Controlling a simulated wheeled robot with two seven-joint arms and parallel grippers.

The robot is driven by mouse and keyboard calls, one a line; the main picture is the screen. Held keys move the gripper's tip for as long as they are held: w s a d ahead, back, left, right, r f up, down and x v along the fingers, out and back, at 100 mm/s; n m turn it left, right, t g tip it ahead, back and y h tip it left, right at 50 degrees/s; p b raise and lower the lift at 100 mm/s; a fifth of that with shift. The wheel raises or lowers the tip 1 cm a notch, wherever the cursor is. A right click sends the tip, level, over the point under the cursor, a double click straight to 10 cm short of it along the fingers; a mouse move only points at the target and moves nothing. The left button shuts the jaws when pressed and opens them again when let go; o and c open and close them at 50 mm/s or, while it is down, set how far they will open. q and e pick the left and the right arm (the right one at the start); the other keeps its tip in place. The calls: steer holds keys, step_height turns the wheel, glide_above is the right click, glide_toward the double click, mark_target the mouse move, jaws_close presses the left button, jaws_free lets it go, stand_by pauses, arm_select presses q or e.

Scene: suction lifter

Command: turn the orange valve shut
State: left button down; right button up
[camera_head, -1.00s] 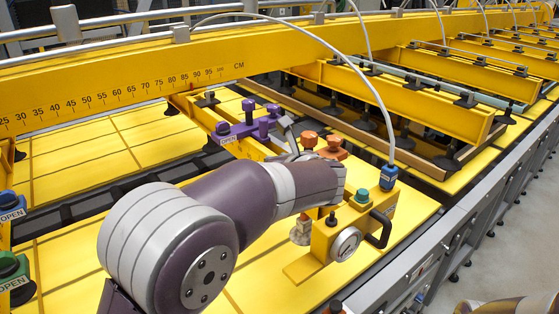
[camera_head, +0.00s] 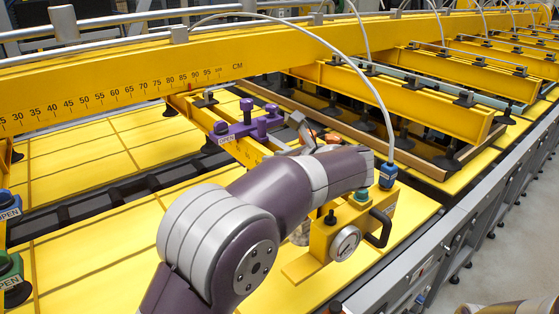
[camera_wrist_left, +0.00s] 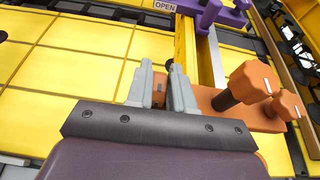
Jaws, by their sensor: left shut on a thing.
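The orange valve (camera_wrist_left: 215,103) shows in the left wrist view as an orange bar with two round knobs at its right. In the head view my wrist hides most of it. My left gripper (camera_wrist_left: 160,88) is shut on the orange valve, with one grey finger on each side of its left end. In the head view the gripper (camera_head: 295,138) is at the yellow beam, just right of the purple valve. My right gripper is not in view.
The purple valve (camera_head: 248,125) with an OPEN label sits close to my left gripper. A blue fitting with a hose (camera_head: 388,175), a green knob (camera_head: 362,195) and a round gauge (camera_head: 345,243) stand right of my wrist. Yellow panels lie below.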

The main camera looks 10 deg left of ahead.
arm_select(q)
steer(key=shift+a, duration=0.1)
steer(key=c, duration=1.2)
jaws_free()
steer(key=shift+o, duration=0.6)
steer(key=shift+w+a+f, duration=0.1)
steer(key=shift+a, duration=0.05)
steer(key=shift+w+a+f, duration=0.1)
steer(key=shift+w+a, duration=0.1)
steer(key=b+v, duration=0.4)
steer(key=v, duration=0.8)
steer(key=shift+s+d, duration=0.2)
steer(key=shift+d, duration=0.1)
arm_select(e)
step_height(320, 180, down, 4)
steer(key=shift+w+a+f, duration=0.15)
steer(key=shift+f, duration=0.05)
